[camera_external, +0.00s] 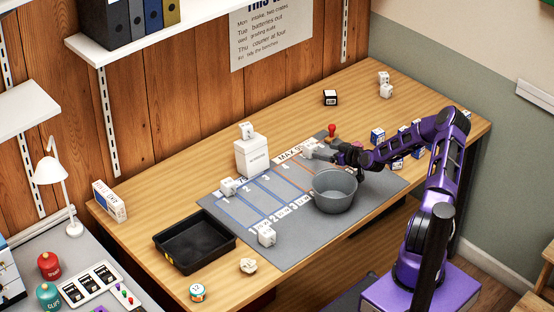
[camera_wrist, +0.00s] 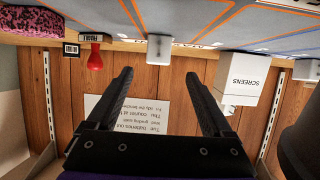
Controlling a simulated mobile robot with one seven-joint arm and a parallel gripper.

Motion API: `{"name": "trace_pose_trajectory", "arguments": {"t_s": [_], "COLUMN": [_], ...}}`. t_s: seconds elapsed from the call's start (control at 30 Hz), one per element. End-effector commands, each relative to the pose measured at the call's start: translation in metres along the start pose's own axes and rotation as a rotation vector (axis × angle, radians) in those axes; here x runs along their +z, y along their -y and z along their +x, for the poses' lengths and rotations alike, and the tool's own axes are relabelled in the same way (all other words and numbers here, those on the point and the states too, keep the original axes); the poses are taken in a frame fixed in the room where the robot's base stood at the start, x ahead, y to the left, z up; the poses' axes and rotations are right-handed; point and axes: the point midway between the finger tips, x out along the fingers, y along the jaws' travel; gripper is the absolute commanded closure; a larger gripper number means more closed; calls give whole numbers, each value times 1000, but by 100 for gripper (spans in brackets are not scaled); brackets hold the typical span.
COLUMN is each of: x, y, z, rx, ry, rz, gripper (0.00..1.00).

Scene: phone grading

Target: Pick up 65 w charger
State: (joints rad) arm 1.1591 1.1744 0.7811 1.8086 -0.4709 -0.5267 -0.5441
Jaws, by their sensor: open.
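Several white blocky chargers are about; I cannot read their ratings, so which is 65 W I cannot tell. In the wrist view, upside down, one white charger (camera_wrist: 159,49) stands beyond my open, empty fingers (camera_wrist: 165,78), apart from them. Another charger (camera_wrist: 229,109) is on the SCREENS box. In the external view chargers lie on the mat's left side (camera_external: 228,187) and front edge (camera_external: 266,236), on the white box (camera_external: 246,131), and at the back right (camera_external: 386,90). My gripper (camera_external: 330,152) is low over the mat's back right, partly hidden by the arm.
A grey bucket (camera_external: 335,190) stands on the grey mat (camera_external: 290,248) close to my gripper. A red stamp (camera_external: 332,131) and the white SCREENS box (camera_external: 251,157) are behind the mat. A black tray (camera_external: 194,244) is at left. Small blue boxes (camera_external: 378,136) stand near my arm.

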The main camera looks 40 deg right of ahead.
Motion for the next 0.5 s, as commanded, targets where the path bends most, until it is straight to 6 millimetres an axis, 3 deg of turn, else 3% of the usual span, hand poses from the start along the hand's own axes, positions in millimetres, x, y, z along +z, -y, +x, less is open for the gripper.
{"name": "trace_pose_trajectory", "arguments": {"t_s": [0.13,0.5], "x": [0,-3], "y": [0,-1], "z": [26,56], "rx": [0,0], "ry": [0,-1], "rz": [2,2], "gripper": [15,15]}}
